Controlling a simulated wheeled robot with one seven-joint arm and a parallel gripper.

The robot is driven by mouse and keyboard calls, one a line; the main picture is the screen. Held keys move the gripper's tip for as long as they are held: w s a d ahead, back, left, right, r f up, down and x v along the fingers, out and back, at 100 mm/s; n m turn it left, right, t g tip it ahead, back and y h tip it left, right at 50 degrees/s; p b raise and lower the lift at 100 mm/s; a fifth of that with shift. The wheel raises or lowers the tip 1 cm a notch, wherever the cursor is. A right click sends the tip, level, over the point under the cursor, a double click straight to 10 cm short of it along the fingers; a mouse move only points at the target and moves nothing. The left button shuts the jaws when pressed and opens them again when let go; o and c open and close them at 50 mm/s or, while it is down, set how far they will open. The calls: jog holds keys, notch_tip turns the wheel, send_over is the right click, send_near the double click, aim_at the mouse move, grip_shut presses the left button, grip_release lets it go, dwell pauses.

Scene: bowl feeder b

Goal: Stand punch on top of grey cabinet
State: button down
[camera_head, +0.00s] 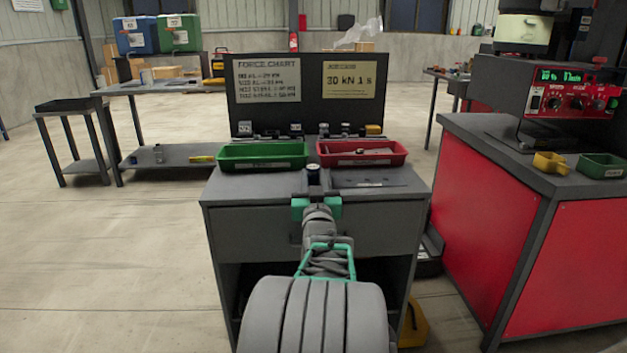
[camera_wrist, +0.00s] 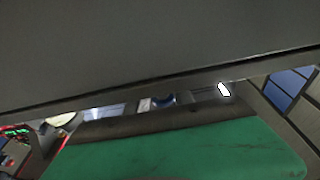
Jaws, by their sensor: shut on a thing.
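The grey cabinet (camera_head: 243,222) stands straight ahead, with a drawer front and an open space below. My gripper (camera_head: 316,206), with green fingers, is at the front edge of the cabinet's top. It is shut on the punch (camera_head: 313,178), a short dark cylinder that shows upright just beyond the fingers. The punch's lower part is hidden by my gripper, and I cannot tell whether it touches the cabinet top. In the wrist view a green finger (camera_wrist: 180,150) fills the bottom, below a large, close grey surface that I cannot identify surely.
A green tray (camera_head: 263,155) and a red tray (camera_head: 361,153) sit on the cabinet top, left and right behind the punch. A dark back panel (camera_head: 313,95) with two charts rises behind. A red bench (camera_head: 500,235) stands close on the right. The floor at left is free.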

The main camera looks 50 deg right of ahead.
jog(key=shift+f, duration=0.15)
jog(key=c, duration=1.1)
grip_release()
